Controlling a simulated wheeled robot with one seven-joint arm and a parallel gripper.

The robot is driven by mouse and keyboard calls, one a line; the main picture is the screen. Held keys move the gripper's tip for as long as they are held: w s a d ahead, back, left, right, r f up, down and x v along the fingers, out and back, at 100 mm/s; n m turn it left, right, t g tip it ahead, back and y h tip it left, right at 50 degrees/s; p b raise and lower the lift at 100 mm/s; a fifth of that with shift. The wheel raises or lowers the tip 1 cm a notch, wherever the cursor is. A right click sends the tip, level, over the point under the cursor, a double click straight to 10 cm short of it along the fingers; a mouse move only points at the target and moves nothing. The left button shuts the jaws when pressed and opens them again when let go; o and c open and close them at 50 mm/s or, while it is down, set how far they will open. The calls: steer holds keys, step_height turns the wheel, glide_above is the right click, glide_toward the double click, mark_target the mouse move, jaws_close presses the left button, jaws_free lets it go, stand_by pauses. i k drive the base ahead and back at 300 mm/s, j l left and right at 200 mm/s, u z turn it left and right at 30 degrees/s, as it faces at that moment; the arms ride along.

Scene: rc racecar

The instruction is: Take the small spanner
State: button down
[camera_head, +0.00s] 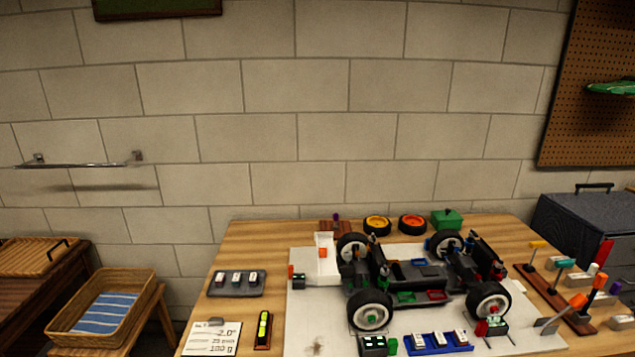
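I cannot make out a small spanner for certain. Several small tools with yellow, teal, orange and red handles stand in or lie by a brown wooden rack (540,290) at the right of the table. A grey flat-bladed piece (546,325) with an orange end lies across the front of this rack; its exact kind is too small to tell. My gripper is not in view.
An RC car chassis (415,275) with black wheels stands on a white mat on the wooden table (240,240). A blue tray (438,342) lies in front. A dark toolbox (590,225) is behind the rack. The table's left back is clear.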

mark_target(601, 280)
steer(key=i+z, duration=0.2)
steer(key=i, duration=0.45)
steer(key=i+j+z, duration=0.25)
steer(key=i, duration=0.4)
